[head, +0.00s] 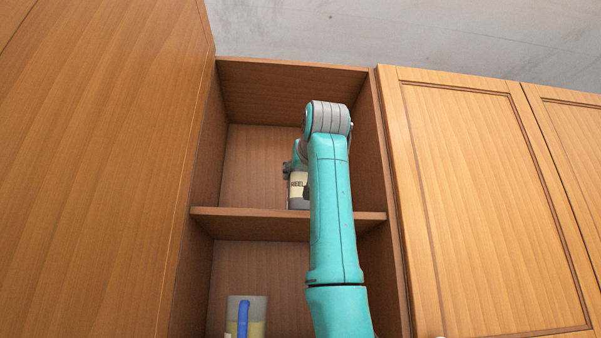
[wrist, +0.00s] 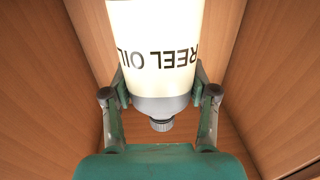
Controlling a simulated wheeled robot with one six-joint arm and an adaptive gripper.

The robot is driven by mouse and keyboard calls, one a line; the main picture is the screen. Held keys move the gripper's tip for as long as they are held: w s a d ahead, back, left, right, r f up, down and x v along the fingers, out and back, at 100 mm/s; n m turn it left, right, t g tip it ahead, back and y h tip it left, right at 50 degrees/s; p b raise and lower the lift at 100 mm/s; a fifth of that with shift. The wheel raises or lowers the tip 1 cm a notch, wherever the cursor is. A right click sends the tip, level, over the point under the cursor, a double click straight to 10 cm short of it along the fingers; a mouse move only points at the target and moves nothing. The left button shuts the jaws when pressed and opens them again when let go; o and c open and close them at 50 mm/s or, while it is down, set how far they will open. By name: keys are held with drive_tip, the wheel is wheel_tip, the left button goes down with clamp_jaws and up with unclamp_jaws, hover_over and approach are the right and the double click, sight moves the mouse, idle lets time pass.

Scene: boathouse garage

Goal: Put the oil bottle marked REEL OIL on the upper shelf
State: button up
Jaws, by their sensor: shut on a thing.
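The oil bottle has a grey body and a cream label reading REEL OIL. In the wrist view the bottle (wrist: 155,60) shows upside down, its ridged cap towards my gripper's base. My gripper (wrist: 161,90) is shut on it, with one finger on each side near the bottle's shoulder. In the head view the bottle (head: 298,188) is inside the upper compartment, just above the upper shelf (head: 255,222), partly hidden behind my arm. I cannot tell whether its base touches the shelf. My gripper is mostly hidden there behind my arm.
A large wooden door or panel (head: 100,150) is at left, and a closed cabinet door (head: 490,200) at right. The upper compartment's left part is clear.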

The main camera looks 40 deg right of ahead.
drive_tip(key=shift+f, duration=0.2)
idle(0.4)
drive_tip(key=o, duration=1.5)
drive_tip(key=v, duration=1.2)
clamp_jaws()
idle(0.5)
